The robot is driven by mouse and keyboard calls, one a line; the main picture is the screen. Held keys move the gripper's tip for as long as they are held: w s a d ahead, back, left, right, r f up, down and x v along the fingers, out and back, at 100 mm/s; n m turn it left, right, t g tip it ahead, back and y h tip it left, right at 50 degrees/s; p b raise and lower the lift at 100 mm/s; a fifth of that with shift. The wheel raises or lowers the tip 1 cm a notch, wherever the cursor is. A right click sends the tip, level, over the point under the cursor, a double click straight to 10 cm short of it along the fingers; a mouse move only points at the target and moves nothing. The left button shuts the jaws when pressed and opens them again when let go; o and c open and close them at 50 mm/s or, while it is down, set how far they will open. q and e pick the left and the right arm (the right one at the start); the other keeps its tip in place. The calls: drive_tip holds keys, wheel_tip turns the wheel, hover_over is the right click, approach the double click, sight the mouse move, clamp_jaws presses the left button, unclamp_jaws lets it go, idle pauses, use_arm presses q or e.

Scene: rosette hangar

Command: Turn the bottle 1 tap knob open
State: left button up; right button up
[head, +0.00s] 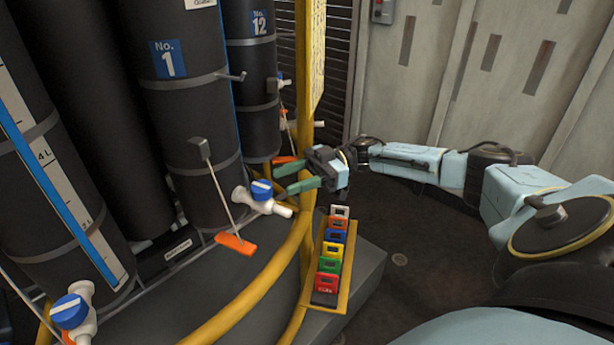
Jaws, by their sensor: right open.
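Bottle 1 (190,110) is a tall dark cylinder with a blue "No. 1" label, standing at the upper middle-left. Its tap is white, low on the bottle's right side, with a round blue knob (262,190) bearing a white mark. The spout points right. My right gripper (280,182) comes in from the right with two green fingers, open and empty. In the picture its fingertips are just right of the knob and a little above it. A gap shows between them, and I cannot tell how far apart they are in depth. My left gripper is out of view.
An orange lever (236,244) hangs on a rod below the tap. A yellow rail (262,288) curves in front. A rack of coloured tags (331,262) stands below my right gripper. Another blue-knobbed tap (70,311) is at lower left. Bottle 12 (257,65) stands behind. Dark floor is clear at right.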

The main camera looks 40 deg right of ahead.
drive_tip(key=shift+b+v, duration=0.3)
drive_tip(key=shift+v, duration=1.8)
